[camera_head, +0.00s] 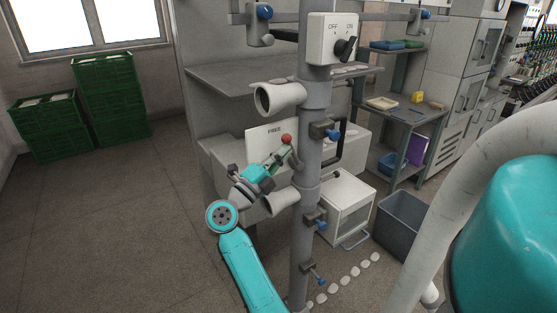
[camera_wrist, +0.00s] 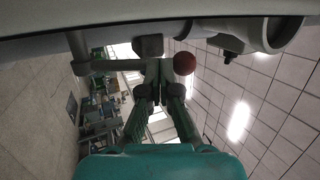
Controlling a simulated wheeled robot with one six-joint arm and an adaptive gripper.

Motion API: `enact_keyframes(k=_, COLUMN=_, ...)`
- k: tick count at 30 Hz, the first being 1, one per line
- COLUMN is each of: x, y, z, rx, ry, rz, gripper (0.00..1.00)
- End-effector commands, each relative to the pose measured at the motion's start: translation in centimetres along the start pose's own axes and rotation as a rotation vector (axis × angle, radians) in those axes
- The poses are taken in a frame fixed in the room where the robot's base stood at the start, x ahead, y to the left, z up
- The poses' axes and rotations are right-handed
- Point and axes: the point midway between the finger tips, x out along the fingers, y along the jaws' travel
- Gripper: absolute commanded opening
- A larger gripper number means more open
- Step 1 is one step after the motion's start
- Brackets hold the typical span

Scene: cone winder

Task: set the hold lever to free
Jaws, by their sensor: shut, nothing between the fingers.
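The hold lever's red knob (camera_head: 287,138) shows in the head view, in front of a white plate (camera_head: 258,140) that reads FREE. The knob is at the right of that word, close to the grey post. Any other marking on the plate is hidden. My gripper (camera_head: 284,152) is shut and empty, with its fingertips just below the knob. In the wrist view the red knob (camera_wrist: 184,63) is just right of my shut fingertips (camera_wrist: 157,68). I cannot tell whether they touch. The lever's shaft is mostly hidden.
The grey post (camera_head: 308,150) stands close to my gripper, with flared grey tubes (camera_head: 277,97) and blue-knobbed clamps (camera_head: 328,133) on it. An OFF/ON switch box (camera_head: 332,40) is above. A grey bin (camera_head: 400,220) stands right. Green crates (camera_head: 110,95) are far left; floor between is clear.

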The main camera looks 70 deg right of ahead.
Motion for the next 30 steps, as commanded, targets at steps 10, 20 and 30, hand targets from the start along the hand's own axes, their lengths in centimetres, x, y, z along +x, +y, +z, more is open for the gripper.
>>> enact_keyframes(k=10, x=1.9, y=-0.5, z=-0.4, rx=0.027, ry=0.001, rz=0.136, gripper=0.00)
enact_keyframes(k=20, x=2.4, y=-0.6, z=-0.5, rx=0.027, ry=0.001, rz=0.134, gripper=0.00)
enact_keyframes(k=30, x=2.4, y=-0.6, z=-0.5, rx=0.027, ry=0.001, rz=0.133, gripper=0.00)
